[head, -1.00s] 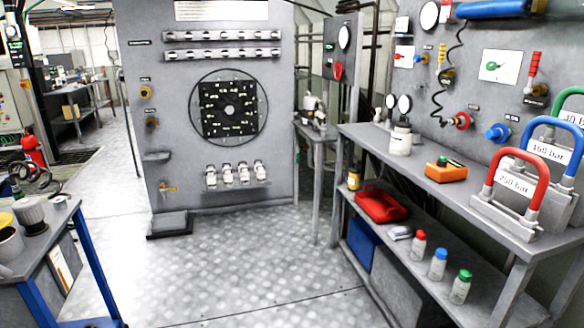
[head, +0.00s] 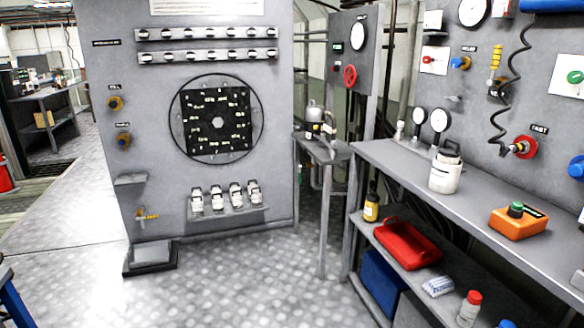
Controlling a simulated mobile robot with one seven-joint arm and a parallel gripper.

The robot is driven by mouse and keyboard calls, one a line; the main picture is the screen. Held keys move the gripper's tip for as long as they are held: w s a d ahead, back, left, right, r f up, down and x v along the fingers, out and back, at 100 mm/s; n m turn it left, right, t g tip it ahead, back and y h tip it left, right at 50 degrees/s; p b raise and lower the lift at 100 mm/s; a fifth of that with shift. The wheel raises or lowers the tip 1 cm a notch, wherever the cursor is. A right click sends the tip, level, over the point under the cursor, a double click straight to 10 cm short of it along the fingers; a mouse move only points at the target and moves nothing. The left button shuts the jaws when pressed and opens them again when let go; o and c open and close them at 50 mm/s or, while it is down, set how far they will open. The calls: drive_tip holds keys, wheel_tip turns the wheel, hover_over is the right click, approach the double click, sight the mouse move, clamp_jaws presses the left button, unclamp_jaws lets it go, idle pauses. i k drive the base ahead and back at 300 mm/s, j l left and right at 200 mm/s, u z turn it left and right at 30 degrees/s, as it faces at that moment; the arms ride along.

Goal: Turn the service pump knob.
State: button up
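Several knobs show in the head view, and I cannot read a label that marks one as the service pump knob. A red round handwheel (head: 350,76) is on the narrow grey panel at the centre right. My gripper is not in view.
A grey bench (head: 400,165) runs along the right, bearing a white canister (head: 445,172) and an orange box (head: 518,222). Its lower shelf holds a red tray (head: 408,245) and bottles. A low dark-edged block (head: 150,256) stands before the cabinet. The metal floor (head: 250,285) in the middle is clear.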

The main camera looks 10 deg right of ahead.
sight(426, 60)
drive_tip(key=i+z, duration=0.4)
drive_tip(key=i+j+z, duration=0.25)
drive_tip(key=i+z, duration=0.15)
drive_tip(key=i+j+z, duration=0.7)
drive_tip(key=i+j, duration=0.95)
drive_tip(key=i+l, duration=0.3)
drive_tip(key=i, duration=0.1)
